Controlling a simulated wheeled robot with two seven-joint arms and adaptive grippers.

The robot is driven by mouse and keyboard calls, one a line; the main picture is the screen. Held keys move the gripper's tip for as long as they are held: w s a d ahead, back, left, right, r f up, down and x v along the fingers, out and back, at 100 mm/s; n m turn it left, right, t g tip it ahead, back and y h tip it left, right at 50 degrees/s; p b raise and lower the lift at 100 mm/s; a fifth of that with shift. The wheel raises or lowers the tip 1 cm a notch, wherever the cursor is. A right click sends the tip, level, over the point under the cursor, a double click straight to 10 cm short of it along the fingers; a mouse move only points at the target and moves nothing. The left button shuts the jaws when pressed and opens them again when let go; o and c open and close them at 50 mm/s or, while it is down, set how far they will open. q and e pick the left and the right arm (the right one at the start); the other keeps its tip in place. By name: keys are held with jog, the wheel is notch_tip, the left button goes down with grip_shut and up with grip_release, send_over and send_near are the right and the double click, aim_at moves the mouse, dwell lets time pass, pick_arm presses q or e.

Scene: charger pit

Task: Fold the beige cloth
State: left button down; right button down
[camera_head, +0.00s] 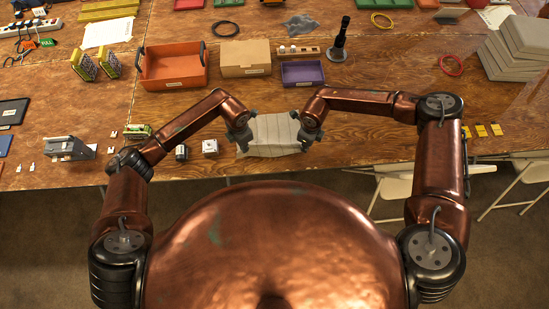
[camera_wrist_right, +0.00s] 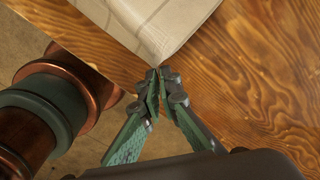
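The beige cloth (camera_head: 272,133) lies on the wooden table near its front edge, with faint creases across it. It also shows at the top of the right wrist view (camera_wrist_right: 160,22), one corner pointing at my fingers. My right gripper (camera_wrist_right: 156,72) has its fingertips drawn together at that corner and appears to pinch it; in the head view it is at the cloth's right edge (camera_head: 303,142). My left gripper (camera_head: 242,145) is at the cloth's left edge. Its fingertips are too small to tell whether they hold the cloth.
Behind the cloth stand a cardboard box (camera_head: 246,58), a purple bin (camera_head: 303,73) and an orange bin (camera_head: 174,65). Folding chairs (camera_head: 392,187) stand beyond the front edge.

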pick_arm(q)
jog(key=shift+r, duration=0.15)
jog(key=c, duration=1.6)
grip_release()
